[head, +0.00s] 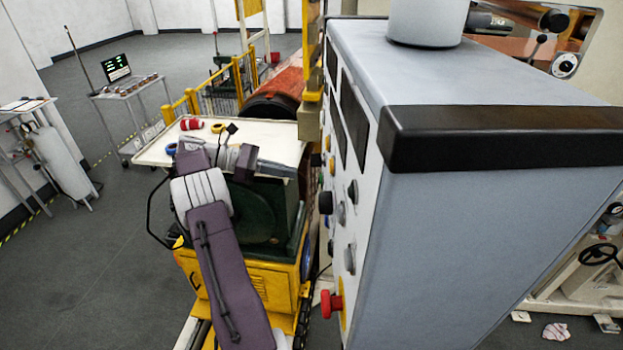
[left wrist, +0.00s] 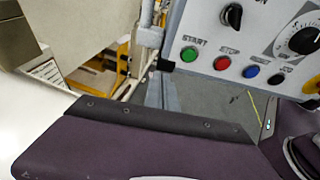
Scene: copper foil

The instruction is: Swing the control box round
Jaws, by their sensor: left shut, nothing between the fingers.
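The control box (head: 480,230) is a big grey cabinet with a black band along its upper edge, filling the right of the head view. Its panel with knobs and a red mushroom button faces left. In the left wrist view part of the control panel (left wrist: 235,55) shows at the upper right, with green START, red STOP and blue buttons and black knobs. My left gripper (head: 286,170) is shut and empty, pointing right, in front of the cream tray and left of the panel in the head view. Whether it touches the box cannot be told. My right gripper is not in view.
The cream tray (head: 150,152) holds red and yellow tape rolls. A yellow and green machine (head: 255,275) stands below my left arm. A yellow post (head: 311,60) rises beside the box. A trolley with a laptop (head: 118,68) stands back left. The floor at left is open.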

